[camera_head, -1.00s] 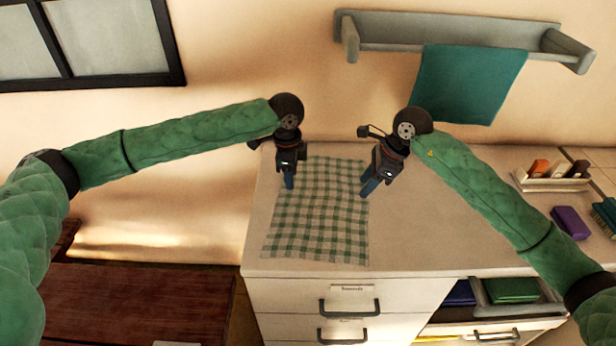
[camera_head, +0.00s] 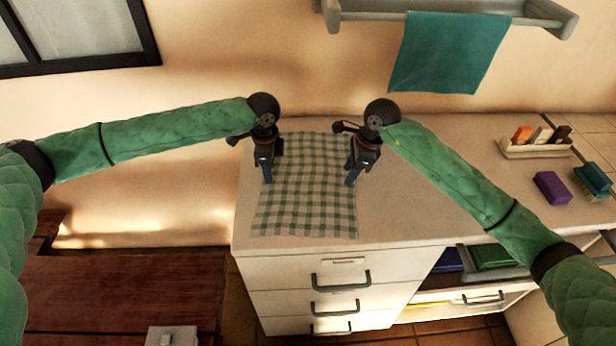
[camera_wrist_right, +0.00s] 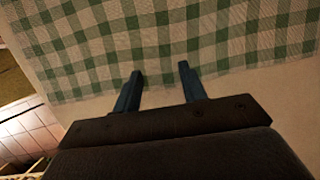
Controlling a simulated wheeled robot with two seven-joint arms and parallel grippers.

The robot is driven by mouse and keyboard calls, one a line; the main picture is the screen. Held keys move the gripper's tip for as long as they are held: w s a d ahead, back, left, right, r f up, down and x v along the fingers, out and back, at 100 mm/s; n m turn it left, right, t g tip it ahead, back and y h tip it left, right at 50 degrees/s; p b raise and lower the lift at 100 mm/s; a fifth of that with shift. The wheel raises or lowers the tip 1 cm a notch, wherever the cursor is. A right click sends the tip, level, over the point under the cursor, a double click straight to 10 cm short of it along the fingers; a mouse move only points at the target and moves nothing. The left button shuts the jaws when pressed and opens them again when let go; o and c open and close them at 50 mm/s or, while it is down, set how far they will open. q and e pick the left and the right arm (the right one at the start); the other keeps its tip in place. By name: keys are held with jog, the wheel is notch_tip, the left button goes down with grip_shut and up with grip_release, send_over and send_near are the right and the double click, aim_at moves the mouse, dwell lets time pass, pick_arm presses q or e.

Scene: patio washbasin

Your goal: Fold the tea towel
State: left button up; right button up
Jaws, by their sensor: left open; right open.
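The tea towel (camera_head: 308,200) is a green and cream checked cloth lying spread flat on the countertop. It also shows in the right wrist view (camera_wrist_right: 170,45). My left gripper (camera_head: 267,180) is open and empty over the towel's left edge. My right gripper (camera_head: 350,182) is open and empty at the towel's right edge. In the right wrist view, the two blue fingers of my right gripper (camera_wrist_right: 161,75) are apart, with their tips overlapping the towel's border. I cannot tell whether either gripper touches the cloth.
A teal towel (camera_head: 447,52) hangs from a grey wall rack (camera_head: 350,12) behind. A tray with several small items (camera_head: 540,148), a purple block (camera_head: 551,187) and a teal brush-like item (camera_head: 592,180) stand at the right. Drawers (camera_head: 330,268) are below the counter, whose middle right (camera_head: 420,215) is clear.

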pick_arm(q)
jog(key=shift+w+d+f, duration=0.1)
pick_arm(e)
jog(key=shift+w+d+f, duration=0.1)
jog(key=shift+d+f, duration=0.05)
pick_arm(q)
jog(key=shift+f, duration=0.15)
pick_arm(e)
jog(key=shift+f, duration=0.1)
pick_arm(q)
jog(key=shift+c, duration=0.3)
pick_arm(e)
jog(key=shift+c, duration=0.3)
pick_arm(q)
grip_shut()
pick_arm(e)
grip_shut()
